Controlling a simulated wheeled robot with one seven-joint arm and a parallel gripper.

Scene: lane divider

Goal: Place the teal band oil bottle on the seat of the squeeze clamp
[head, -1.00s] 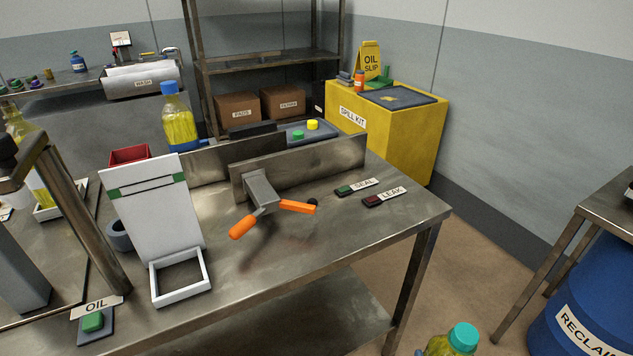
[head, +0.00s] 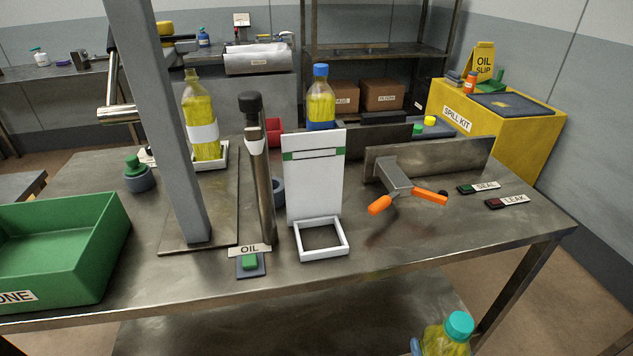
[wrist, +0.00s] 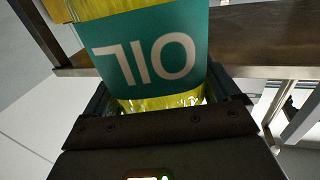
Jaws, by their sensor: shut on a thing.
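The teal band oil bottle (wrist: 150,50) fills the top of the wrist view, its teal label reading OIL upside down over yellow oil. My gripper (wrist: 163,92) is shut on it, one finger on each side. In the head view its teal cap (head: 459,325) and yellow shoulder show at the bottom, in front of the bench and right of the middle. The squeeze clamp (head: 394,178), a grey body with two orange handles, stands at the upright metal plate on the bench. A white square frame (head: 320,252) lies at the foot of a white panel (head: 315,185); I cannot tell whether it is the clamp's seat.
The bench (head: 400,240) is clear in front of the clamp. A steel post with a black-knobbed lever (head: 255,150) stands left of the panel. A green bin (head: 65,235) sits at the left. A blue-capped bottle (head: 320,105) and a white-banded bottle (head: 201,125) stand behind.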

